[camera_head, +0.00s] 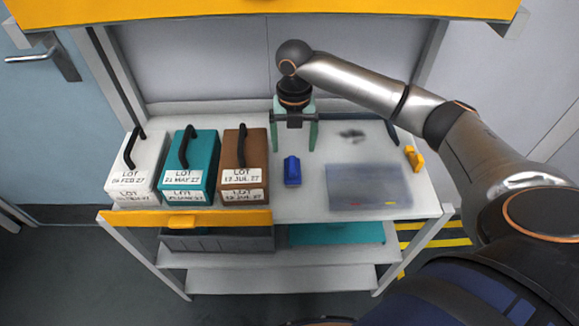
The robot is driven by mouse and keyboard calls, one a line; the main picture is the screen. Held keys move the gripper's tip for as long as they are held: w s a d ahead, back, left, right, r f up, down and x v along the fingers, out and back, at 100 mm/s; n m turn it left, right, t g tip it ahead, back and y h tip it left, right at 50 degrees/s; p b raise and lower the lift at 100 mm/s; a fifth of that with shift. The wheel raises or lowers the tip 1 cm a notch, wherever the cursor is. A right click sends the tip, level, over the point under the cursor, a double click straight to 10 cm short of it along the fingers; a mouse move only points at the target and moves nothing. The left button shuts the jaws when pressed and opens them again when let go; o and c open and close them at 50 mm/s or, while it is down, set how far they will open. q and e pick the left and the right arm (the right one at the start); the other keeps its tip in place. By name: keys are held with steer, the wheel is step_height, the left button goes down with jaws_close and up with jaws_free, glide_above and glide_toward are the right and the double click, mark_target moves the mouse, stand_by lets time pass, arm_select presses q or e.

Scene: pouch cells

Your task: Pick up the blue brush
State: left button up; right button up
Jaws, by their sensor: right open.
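The blue brush (292,172) looks like a small blue block. It stands or lies on the white bench top, right of the brown box. My right gripper (294,145) hangs over the bench, with its two green fingers spread apart. It is open with nothing between the fingers. In the picture the brush lies just below the fingertips, on the near side, and seems apart from them. The height of the fingertips above the bench is hard to tell. My left gripper is not in view.
White (138,179), teal (190,171) and brown (243,170) handled lot boxes stand at the left. A translucent grey tray (368,187) lies at right, with a yellow item (413,157) beyond it. A dark smudge (352,134) marks the bench. An open drawer (217,239) hangs below.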

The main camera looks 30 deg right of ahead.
mark_target(292, 163)
steer(key=f, duration=0.9)
steer(key=shift+w, duration=0.2)
steer(key=shift+c, duration=0.2)
jaws_close()
steer(key=shift+r, duration=0.1)
steer(key=shift+w+r, duration=0.1)
steer(key=shift+r, duration=0.5)
steer(key=s+a+r, duration=0.9)
steer(key=s+r, duration=0.1)
steer(key=r, duration=0.1)
steer(key=shift+a+r, duration=0.35)
